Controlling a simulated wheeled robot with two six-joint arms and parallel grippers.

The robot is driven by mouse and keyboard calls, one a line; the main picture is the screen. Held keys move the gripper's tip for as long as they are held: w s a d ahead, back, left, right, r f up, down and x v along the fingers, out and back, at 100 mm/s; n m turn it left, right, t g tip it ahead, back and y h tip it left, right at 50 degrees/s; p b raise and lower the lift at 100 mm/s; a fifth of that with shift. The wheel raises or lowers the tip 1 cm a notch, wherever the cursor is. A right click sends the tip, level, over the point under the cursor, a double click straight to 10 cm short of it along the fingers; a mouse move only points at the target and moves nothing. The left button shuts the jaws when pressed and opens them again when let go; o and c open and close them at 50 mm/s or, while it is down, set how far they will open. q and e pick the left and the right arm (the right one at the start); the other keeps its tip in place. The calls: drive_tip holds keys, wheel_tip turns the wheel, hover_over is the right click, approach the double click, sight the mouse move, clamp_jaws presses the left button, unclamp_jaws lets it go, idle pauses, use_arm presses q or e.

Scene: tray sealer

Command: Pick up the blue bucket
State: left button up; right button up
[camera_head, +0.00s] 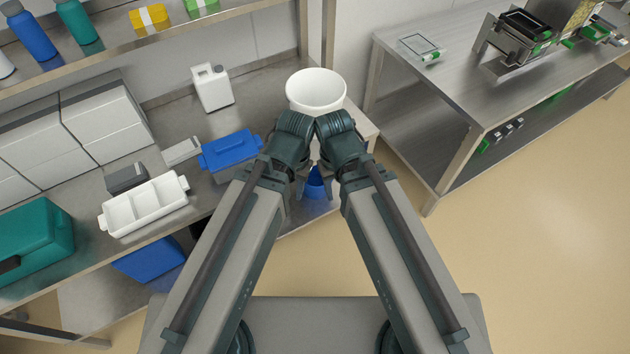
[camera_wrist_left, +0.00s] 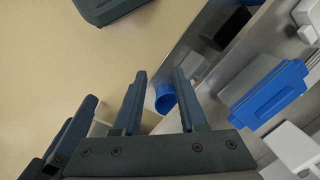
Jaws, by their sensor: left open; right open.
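The blue bucket (camera_head: 315,184) shows low between my two wrists in the head view, on the lower level of the left-hand steel bench, and partly hidden by my grippers. In the left wrist view the blue bucket (camera_wrist_left: 165,99) appears between the fingers of my left gripper (camera_wrist_left: 160,73), beyond them and not held. My left gripper (camera_head: 299,186) is open and empty. My right gripper (camera_head: 328,183) is close beside it, open and empty; its fingers also show at the left of the wrist view.
A white tub (camera_head: 316,88) stands at the bench's right end, just beyond my wrists. A blue lidded box (camera_head: 230,149), a white jug (camera_head: 211,88) and a white divided tray (camera_head: 145,205) are on the bench. A steel table (camera_head: 440,75) stands right; the floor between is clear.

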use_arm(q)
drive_tip(key=w+a+f+n+t+b, duration=0.1)
drive_tip(key=w+a+f+b, duration=0.1)
drive_tip(key=f+b, duration=1.4)
drive_tip(key=w+a+f+n+h+b, duration=0.1)
drive_tip(key=w+a+f+b, duration=0.2)
drive_tip(key=f+b, duration=1.3)
drive_tip(key=w+a+f+n+t+b, duration=0.1)
drive_tip(key=w+a+f+b, duration=0.1)
drive_tip(key=f+b, duration=1.4)
drive_tip(key=w+d+f+m+t+h+b, duration=0.1)
drive_tip(key=w+d+f+m+t+b, duration=0.1)
drive_tip(key=w+d+f+t+b, duration=0.3)
drive_tip(key=w+d+r+m+t+h+b, duration=0.1)
drive_tip(key=w+d+r+m+t+h, duration=0.4)
drive_tip(key=w+d+r, duration=0.6)
drive_tip(key=shift+w+d+f+n+t+y+b, duration=0.15)
drive_tip(key=shift+w+d+f+n+b, duration=0.2)
drive_tip(key=shift+w+d+f+b, duration=1)
drive_tip(key=shift+w+f+n+t+y+b, duration=0.15)
drive_tip(key=shift+w+n+b, duration=0.35)
drive_tip(key=shift+w, duration=1.75)
drive_tip(key=shift+w+d+f+n+t+y+b, duration=0.1)
drive_tip(key=shift+w+d+f+n+b, duration=0.15)
drive_tip(key=shift+w+d+f+b, duration=1.1)
drive_tip(key=shift+w+a+r+p, duration=0.35)
drive_tip(key=shift+w+a+r, duration=0.05)
drive_tip(key=shift+a+r, duration=0.25)
